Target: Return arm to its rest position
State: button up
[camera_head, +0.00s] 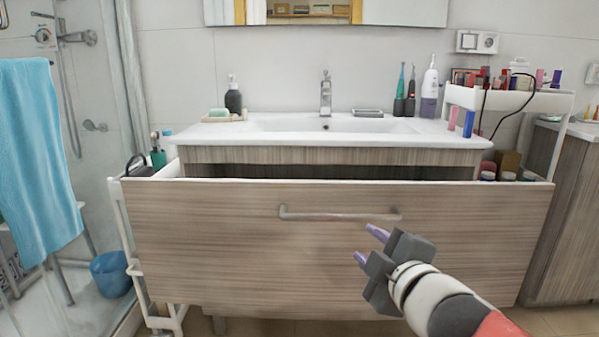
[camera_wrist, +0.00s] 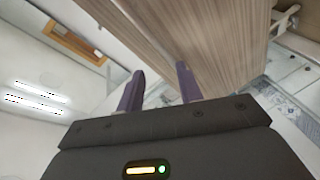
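My gripper (camera_head: 369,246) is in front of the wooden drawer front (camera_head: 220,245), below and right of the middle of its bar handle (camera_head: 340,215). The two purple fingers are apart with nothing between them, and they also show spread in the wrist view (camera_wrist: 158,88). The drawer front fills the upper middle of the wrist view (camera_wrist: 220,40). In the head view the drawer stands pulled out from under the white sink counter (camera_head: 220,133). The gripper does not hold the handle. My arm reaches in from the lower right.
A white cart (camera_head: 545,100) with cosmetics stands at the right, by another wooden cabinet (camera_head: 565,215). Bottles and a soap dispenser (camera_head: 233,98) stand on the counter. A blue towel (camera_head: 35,150) and blue bucket (camera_head: 112,274) are at the left.

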jog(key=s+d+f+m+g+h, duration=0.45)
jog(key=d+f+m+h, duration=0.2)
jog(key=m, duration=0.45)
jog(key=s+a+f+m+g+y, duration=0.2)
jog(key=s+f+m+g, duration=0.2)
jog(key=s+f, duration=0.3)
jog(key=s+g, duration=0.1)
jog(key=s, duration=0.3)
jog(key=shift+a+f+m, duration=0.2)
jog(key=shift+a+m, duration=0.2)
jog(key=shift+g, duration=0.25)
